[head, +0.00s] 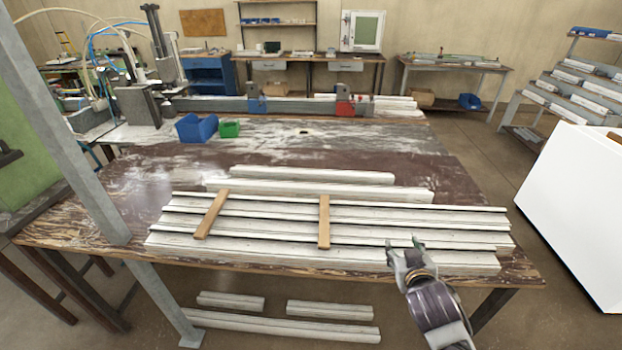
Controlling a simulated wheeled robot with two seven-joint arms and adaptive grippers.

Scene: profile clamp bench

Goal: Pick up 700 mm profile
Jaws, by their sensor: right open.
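Several long white profiles lie on the worn brown bench, running left to right. A shorter profile (312,175) lies at the back of the group, with a longer one (380,192) just in front of it. In front of these, a stack of long profiles (270,228) has two wooden strips across it. No lengths are marked, so I cannot tell which is the 700 mm profile. My right gripper (402,243) is open, at or just above the right part of the front profile (300,255); contact cannot be told. My left gripper is out of view.
The wooden strips (212,214) (324,222) lie across the stack. A blue bin (197,128) and a green bin (229,129) stand behind. A grey post (75,130) rises at the left. More profiles (280,326) lie below the bench. A white box (575,210) stands right.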

